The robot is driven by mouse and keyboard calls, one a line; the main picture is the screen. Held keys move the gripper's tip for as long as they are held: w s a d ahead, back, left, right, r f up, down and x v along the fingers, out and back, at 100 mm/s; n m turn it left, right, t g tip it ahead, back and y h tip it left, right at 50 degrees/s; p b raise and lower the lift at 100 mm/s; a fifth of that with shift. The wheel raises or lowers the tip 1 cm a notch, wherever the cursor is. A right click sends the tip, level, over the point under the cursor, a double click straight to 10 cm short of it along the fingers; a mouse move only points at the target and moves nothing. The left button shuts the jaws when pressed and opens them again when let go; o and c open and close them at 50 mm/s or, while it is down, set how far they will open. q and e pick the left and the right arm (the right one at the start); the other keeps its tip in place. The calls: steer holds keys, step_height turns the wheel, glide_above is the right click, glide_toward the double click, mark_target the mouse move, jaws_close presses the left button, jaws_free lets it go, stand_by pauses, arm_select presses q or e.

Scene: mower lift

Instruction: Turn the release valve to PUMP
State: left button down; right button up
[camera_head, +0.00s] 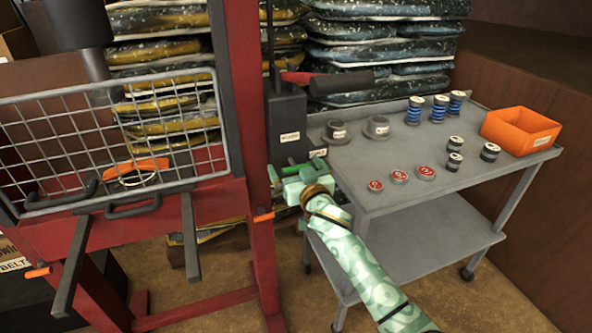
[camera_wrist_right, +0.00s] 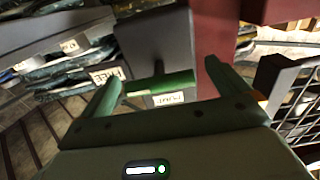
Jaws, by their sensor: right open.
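The release valve's green T-shaped handle (camera_wrist_right: 165,83) shows in the right wrist view, on the dark grey pump body (camera_wrist_right: 158,35). Its bar lies nearly level in that picture, between the fingers of my right gripper (camera_wrist_right: 165,72). The fingers are open, with a visible gap at each end of the bar. A white label (camera_wrist_right: 166,99) lies close by the bar and another (camera_wrist_right: 105,77) to its left; I cannot read them surely. In the head view my right gripper (camera_head: 282,182) is at the foot of the pump body (camera_head: 287,115) and largely hides the valve. My left gripper is out of view.
The red press frame (camera_head: 250,120) with a wire guard (camera_head: 110,140) stands close at left. A grey cart (camera_head: 400,195) at right carries spools, red-topped discs, weights and an orange bin (camera_head: 520,130). Stacked bags (camera_head: 385,50) fill the back.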

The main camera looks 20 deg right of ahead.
steer(key=shift+c, duration=0.3)
steer(key=c, duration=0.8)
steer(key=shift+c, duration=0.2)
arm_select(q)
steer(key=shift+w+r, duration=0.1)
arm_select(e)
steer(key=n+p, duration=0.1)
steer(key=n, duration=0.2)
steer(key=shift+n, duration=0.4)
steer(key=n+p, duration=0.1)
steer(key=n, duration=0.3)
steer(key=shift+n, duration=0.3)
steer(key=n, duration=0.5)
steer(key=shift+f, duration=0.1)
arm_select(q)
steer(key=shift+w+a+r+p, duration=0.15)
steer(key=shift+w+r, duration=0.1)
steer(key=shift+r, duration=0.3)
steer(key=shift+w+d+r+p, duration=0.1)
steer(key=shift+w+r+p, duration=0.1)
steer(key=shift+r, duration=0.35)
arm_select(e)
steer(key=shift+s+a+f+n, duration=0.1)
steer(key=shift+n, duration=2.2)
